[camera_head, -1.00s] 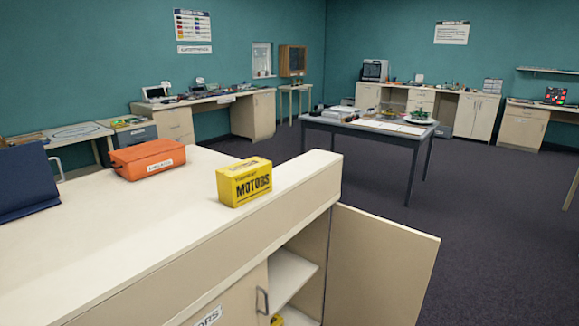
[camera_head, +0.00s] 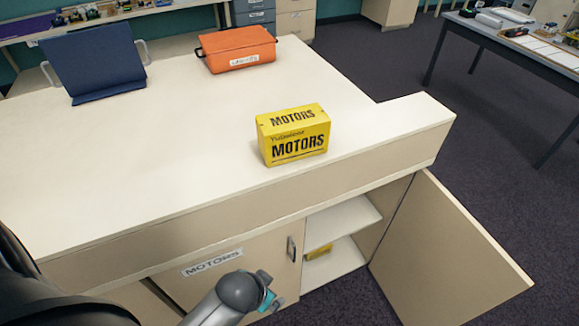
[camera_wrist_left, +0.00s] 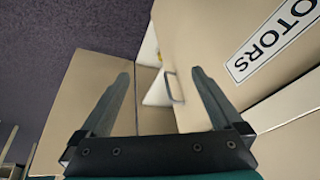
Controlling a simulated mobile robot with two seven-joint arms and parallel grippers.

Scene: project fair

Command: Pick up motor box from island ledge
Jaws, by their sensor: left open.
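The yellow motor box (camera_head: 293,136), printed "MOTORS", sits upright on the cream island's ledge (camera_head: 215,190), close to its front edge. My left gripper (camera_wrist_left: 161,76) is open and empty in the left wrist view, its two dark fingers spread in front of the cabinet front. In the head view my left arm (camera_head: 238,292) reaches in at the bottom, below the ledge and in front of the cabinet, apart from the box. The motor box on the ledge is not seen in the left wrist view. My right gripper is not in view.
An orange case (camera_head: 237,50) and a dark blue stand (camera_head: 95,62) are farther back on the island. A cabinet door (camera_head: 450,255) stands open at right; a yellow item (camera_head: 319,252) lies inside. The ledge around the motor box is clear. A grey table (camera_head: 510,48) stands beyond.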

